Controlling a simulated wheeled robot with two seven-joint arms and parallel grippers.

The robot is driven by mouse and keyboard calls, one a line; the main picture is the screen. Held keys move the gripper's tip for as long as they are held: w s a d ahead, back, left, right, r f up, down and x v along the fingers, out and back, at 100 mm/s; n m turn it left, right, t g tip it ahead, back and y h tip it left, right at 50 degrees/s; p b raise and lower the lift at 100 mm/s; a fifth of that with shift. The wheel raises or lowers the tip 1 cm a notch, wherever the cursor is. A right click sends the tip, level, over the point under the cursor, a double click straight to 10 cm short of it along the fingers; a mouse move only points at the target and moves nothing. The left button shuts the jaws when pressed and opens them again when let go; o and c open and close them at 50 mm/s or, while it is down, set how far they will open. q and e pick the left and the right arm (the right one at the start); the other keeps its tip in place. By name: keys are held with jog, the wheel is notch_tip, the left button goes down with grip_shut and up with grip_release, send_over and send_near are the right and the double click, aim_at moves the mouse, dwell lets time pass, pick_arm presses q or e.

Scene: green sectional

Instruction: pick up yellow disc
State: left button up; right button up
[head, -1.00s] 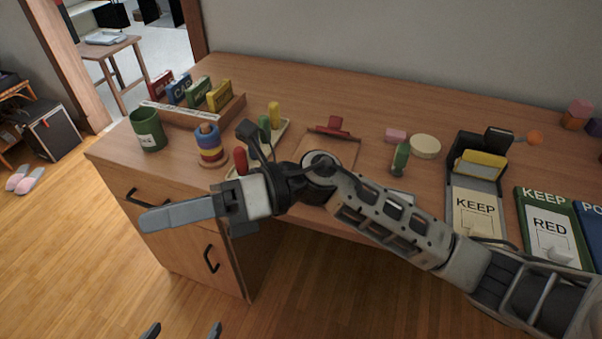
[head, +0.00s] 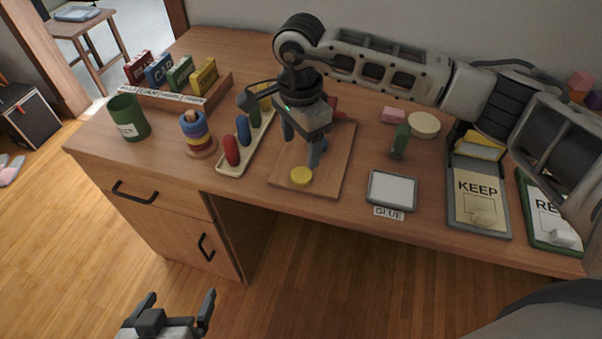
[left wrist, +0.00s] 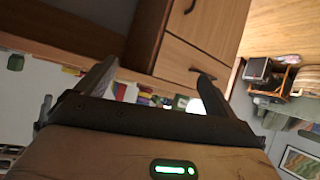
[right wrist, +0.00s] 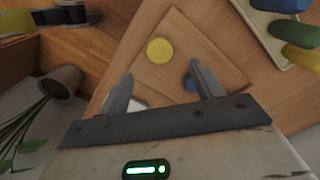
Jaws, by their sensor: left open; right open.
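The yellow disc (head: 301,176) lies flat on the wooden board (head: 333,175) near its front edge. It also shows in the right wrist view (right wrist: 159,50), beyond and between the fingertips. My right gripper (head: 303,150) points down over the board, just behind the disc. It is open and empty, and the disc is apart from both fingers. In the right wrist view a blue round thing (right wrist: 189,83) lies on the board, partly hidden by a finger of my right gripper (right wrist: 161,78). My left gripper (head: 172,305) is open and empty, low in front of the desk.
A tray of coloured pegs (head: 232,169) stands just left of the board. A ring stack (head: 199,142) and green cup (head: 127,118) are further left. A glue pad (head: 392,190), green bottle (head: 400,141) and KEEP holder (head: 479,234) are to the right.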

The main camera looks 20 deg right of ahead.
aim_at(301, 174)
jog(key=shift+d+f+p, duration=0.1)
jog(key=shift+f+p, duration=0.35)
jog(key=shift+f, duration=3.5)
jog(key=c, duration=1.1)
